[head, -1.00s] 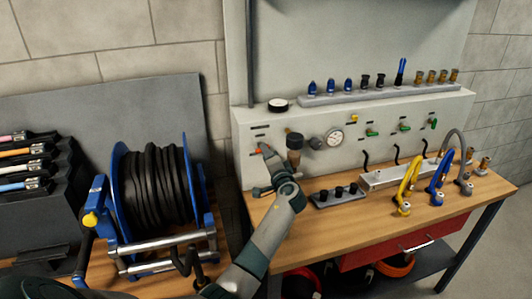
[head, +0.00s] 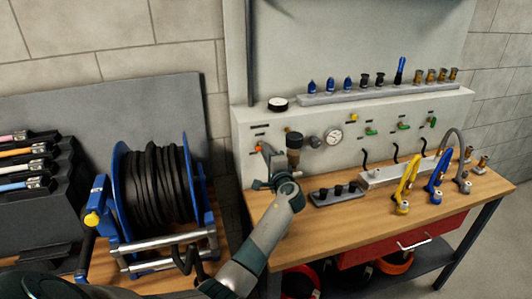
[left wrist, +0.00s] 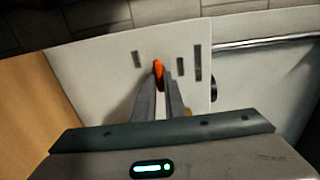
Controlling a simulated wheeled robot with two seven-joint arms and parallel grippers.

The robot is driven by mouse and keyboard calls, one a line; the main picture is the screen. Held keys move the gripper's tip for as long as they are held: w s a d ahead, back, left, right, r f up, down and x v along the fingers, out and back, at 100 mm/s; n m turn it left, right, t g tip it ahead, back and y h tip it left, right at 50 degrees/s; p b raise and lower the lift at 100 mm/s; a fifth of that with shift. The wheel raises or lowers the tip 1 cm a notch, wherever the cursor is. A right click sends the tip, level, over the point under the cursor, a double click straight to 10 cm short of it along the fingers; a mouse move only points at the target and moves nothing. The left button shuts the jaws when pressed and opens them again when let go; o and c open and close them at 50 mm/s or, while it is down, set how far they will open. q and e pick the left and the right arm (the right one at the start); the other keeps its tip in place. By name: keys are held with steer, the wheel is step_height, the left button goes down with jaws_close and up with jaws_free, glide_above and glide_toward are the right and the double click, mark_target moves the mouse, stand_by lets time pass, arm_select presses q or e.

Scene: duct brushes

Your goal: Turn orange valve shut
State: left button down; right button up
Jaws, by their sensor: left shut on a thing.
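The orange valve (head: 258,148) is on the left end of the pale panel front. In the left wrist view its orange handle (left wrist: 158,68) sticks up between the tips of my fingers. My left gripper (head: 264,150) reaches up to the panel from below and is shut on the handle. My fingers hide part of the handle and the valve body behind it. My right gripper is not in view.
A dark-capped brass fitting (head: 294,142) sticks out just right of my gripper. A blue hose reel (head: 128,208) stands at left. The workbench front (head: 320,238) is clear.

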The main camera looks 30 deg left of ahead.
arm_select(q)
steer(key=c, duration=1.8)
jaws_free()
steer(key=shift+d, duration=0.1)
steer(key=b+v, duration=0.5)
steer(key=v, duration=1.2)
steer(key=shift+s+d, duration=0.1)
steer(key=shift+s, duration=0.1)
steer(key=shift+f, duration=0.1)
